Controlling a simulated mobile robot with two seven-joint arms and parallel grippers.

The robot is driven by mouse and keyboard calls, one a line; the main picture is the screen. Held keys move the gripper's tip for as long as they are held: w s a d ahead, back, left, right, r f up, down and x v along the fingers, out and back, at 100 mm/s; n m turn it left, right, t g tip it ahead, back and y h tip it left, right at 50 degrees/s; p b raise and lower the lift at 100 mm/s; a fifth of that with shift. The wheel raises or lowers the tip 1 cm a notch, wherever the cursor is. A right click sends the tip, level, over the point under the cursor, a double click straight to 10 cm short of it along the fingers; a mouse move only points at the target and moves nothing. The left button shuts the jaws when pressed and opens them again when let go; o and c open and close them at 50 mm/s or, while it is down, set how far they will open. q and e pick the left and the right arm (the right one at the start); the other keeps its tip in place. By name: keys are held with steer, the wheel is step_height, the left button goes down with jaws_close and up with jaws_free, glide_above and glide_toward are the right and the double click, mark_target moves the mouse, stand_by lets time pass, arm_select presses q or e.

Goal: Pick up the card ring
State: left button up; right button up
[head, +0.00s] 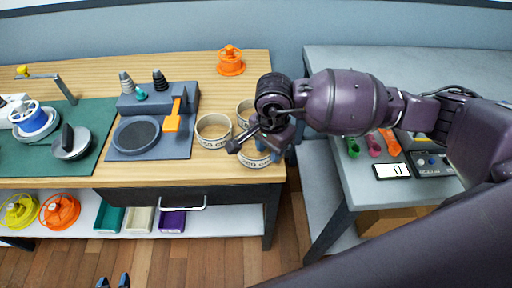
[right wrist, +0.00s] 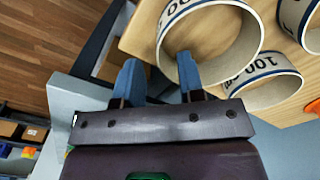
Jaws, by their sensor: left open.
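Several cream card rings with dark printing stand at the right end of the wooden table: a left one (head: 213,143), a back one (head: 245,104) and a front one (head: 246,157) partly hidden by my right arm. In the right wrist view a large ring (right wrist: 252,62) is close to my right gripper (right wrist: 160,70). Its blue fingers are apart; one overlaps the ring's rim, the other is outside it. I cannot tell whether they touch it. My left gripper (head: 114,281) is open and empty at the bottom edge of the head view.
A grey pad (head: 115,153) with a round dish and an orange-handled scraper (head: 172,122) lies left of the rings. An orange spool (head: 230,63) stands behind. A grey bench (head: 330,55) is at the right, past a gap. A drawer handle (head: 184,206) sticks out in front.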

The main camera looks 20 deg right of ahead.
mark_target(269, 163)
steer(key=shift+w+f, duration=0.1)
steer(key=shift+f, duration=1.65)
jaws_close()
